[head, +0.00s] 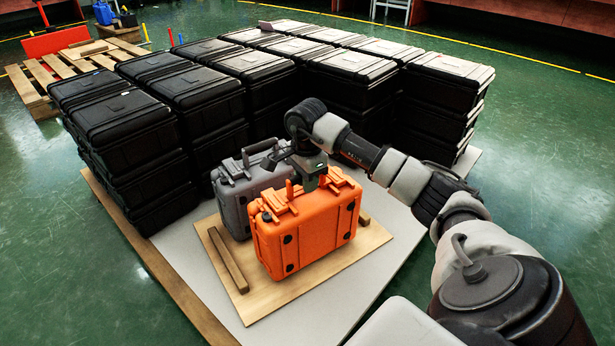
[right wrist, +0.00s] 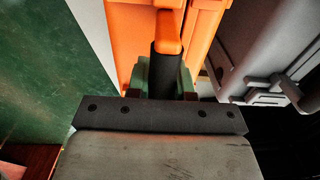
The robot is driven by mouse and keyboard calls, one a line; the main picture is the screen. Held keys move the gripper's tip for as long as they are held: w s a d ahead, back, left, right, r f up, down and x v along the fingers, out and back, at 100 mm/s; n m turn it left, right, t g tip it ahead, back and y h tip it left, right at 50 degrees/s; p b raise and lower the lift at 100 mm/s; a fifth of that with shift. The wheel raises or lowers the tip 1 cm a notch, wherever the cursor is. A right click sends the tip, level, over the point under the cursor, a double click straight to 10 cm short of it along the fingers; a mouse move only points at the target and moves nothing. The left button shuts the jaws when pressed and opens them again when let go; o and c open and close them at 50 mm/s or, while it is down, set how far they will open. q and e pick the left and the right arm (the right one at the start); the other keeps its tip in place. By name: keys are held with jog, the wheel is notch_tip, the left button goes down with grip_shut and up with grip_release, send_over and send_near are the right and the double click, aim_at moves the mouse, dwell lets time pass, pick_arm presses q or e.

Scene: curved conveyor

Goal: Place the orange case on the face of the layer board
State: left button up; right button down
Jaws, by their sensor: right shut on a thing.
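The orange case (head: 318,228) stands upright in the head view, over the front part of the wooden layer board (head: 262,298). My right gripper (head: 305,172) is above it, shut on its top handle. In the right wrist view the orange handle (right wrist: 168,35) runs between the fingers of my right gripper (right wrist: 166,75), with the case body (right wrist: 205,40) behind it. I cannot tell whether the case's underside touches the board. A grey case (head: 232,192) stands upright close behind the orange one, also on the board. My left gripper is not in view.
Stacked black cases (head: 125,128) wall in the back and left. A wooden batten (head: 228,260) lies on the board's left side. The pale sheet (head: 385,262) is bare to the right. A pallet (head: 75,68) lies at the far left on the green floor.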

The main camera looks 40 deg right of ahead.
jog(key=shift+f, duration=0.1)
dwell(0.3)
jog(key=c, duration=1.4)
grip_release()
jog(key=shift+f, duration=0.25)
jog(key=o, duration=0.4)
jog(key=shift+r, duration=0.1)
